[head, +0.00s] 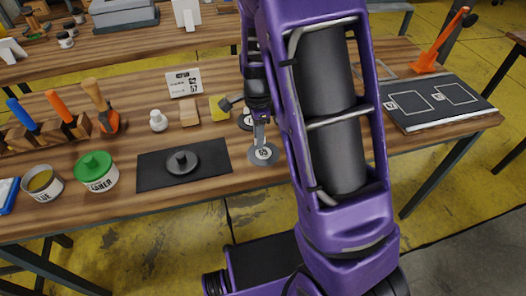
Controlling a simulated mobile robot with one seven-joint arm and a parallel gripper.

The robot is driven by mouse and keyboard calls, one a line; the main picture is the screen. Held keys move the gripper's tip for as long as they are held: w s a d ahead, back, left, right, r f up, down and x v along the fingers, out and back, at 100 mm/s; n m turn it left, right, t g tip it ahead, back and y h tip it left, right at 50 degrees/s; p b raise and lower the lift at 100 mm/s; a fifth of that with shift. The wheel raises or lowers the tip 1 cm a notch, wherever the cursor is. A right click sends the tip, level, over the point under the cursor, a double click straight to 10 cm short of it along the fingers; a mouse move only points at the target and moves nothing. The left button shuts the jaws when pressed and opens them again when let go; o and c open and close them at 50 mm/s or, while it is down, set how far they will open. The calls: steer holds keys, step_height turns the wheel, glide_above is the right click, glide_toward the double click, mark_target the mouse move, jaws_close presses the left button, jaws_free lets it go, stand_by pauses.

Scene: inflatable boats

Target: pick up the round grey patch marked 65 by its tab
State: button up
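A round grey patch (257,160) with a white number label lies on or just above the wooden table, near its front edge. The label's digits are small; they look like 65, but I cannot read them surely. A narrow grey upright piece, perhaps its tab, rises from it towards my gripper (260,118). My gripper points down above this patch. Its fingertips are small and dark, so I cannot tell whether they are closed on the tab. Another round piece (244,123) shows behind, partly hidden by my gripper. My purple arm covers the table to the right.
Left of the patch lies a black mat (150,177) with a dark round weight (182,162). Further left stand a green-lidded can (97,171) and an open can (42,183). A wooden block (189,113) and yellow piece (219,108) lie behind. A dark marked panel (440,118) lies right.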

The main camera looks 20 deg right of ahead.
jaws_close()
